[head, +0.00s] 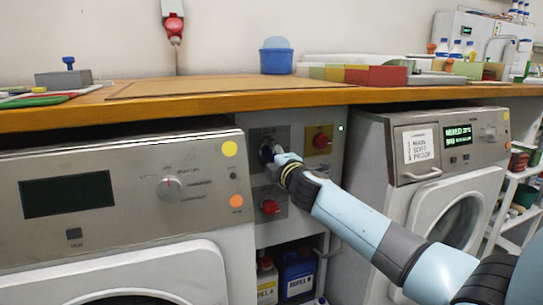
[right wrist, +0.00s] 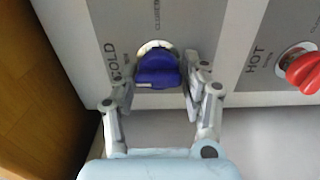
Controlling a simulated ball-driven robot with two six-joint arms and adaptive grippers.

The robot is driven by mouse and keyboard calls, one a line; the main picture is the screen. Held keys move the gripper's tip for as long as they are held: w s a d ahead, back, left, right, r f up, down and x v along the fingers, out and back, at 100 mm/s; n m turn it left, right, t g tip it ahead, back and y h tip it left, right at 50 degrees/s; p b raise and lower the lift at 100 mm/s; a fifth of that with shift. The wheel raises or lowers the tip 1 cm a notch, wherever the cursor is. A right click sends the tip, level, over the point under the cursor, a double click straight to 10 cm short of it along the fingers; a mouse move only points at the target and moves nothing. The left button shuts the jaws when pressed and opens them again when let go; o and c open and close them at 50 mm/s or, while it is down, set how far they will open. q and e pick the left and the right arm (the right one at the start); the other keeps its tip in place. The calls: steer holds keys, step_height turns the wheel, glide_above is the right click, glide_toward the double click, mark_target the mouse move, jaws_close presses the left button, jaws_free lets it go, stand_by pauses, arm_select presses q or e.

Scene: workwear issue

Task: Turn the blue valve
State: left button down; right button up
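The blue valve (right wrist: 157,72) is a dark blue knob on a white round base, on a grey panel beside the word COLD. In the head view it is mostly hidden behind my right gripper (head: 276,156). In the right wrist view that gripper (right wrist: 160,80) is open, with one finger on each side of the knob. A narrow gap shows at the right finger; at the left finger I cannot tell whether it touches. My left gripper is not in view.
A red valve (right wrist: 303,70) marked HOT is beside the blue one; it shows below it in the head view (head: 270,207). A red knob on a yellow plate (head: 320,140) is to the right. Washing machines (head: 120,200) (head: 450,165) flank the panel, under a wooden counter (head: 215,112).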

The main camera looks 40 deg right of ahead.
steer(key=o, duration=0.4)
steer(key=v, duration=1.2)
